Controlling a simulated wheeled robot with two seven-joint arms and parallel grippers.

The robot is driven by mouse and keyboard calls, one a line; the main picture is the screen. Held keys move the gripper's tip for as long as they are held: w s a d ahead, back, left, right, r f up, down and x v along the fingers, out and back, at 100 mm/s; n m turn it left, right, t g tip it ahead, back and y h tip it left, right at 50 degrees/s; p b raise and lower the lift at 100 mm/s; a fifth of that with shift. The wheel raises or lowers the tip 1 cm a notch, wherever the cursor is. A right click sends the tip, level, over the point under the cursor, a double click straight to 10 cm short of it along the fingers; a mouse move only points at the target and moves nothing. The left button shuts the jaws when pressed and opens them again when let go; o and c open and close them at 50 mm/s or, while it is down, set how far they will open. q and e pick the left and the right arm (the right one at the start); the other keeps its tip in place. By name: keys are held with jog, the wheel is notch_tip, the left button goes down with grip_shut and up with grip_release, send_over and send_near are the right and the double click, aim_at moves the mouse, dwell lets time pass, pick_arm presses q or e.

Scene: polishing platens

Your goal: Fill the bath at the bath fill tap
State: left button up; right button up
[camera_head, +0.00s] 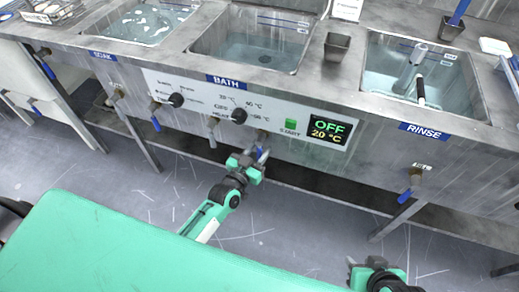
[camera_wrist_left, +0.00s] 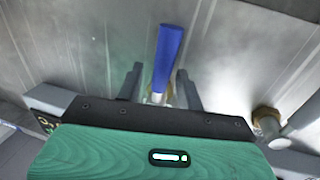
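The bath (camera_head: 212,45) is the middle sunken tank, with clear water lying below its rim. Its panel (camera_head: 215,105) carries a BATH label, two black knobs, a green START button and a display (camera_head: 326,130) reading OFF and 20 °C. My left gripper (camera_head: 258,157) is at a blue-handled tap below this panel, partly hiding it. In the left wrist view the blue handle (camera_wrist_left: 168,55) stands between the fingers of my left gripper (camera_wrist_left: 160,88), with gaps visible at its sides. My right gripper (camera_head: 362,264) is low at the bottom right, away from the tanks; its finger gap is unclear.
The soak tank (camera_head: 140,25) is left and the rinse tank (camera_head: 445,90), holding a handled tool, is right. Other blue-handled taps include one under the rinse tank (camera_head: 405,195). A grey cup (camera_head: 336,47) stands between tanks. Bench legs and pipes stand below; the front floor is clear.

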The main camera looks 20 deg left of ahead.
pick_arm(q)
jog(key=shift+w, duration=0.25)
pick_arm(e)
jog(key=shift+a, duration=0.1)
pick_arm(q)
grip_shut()
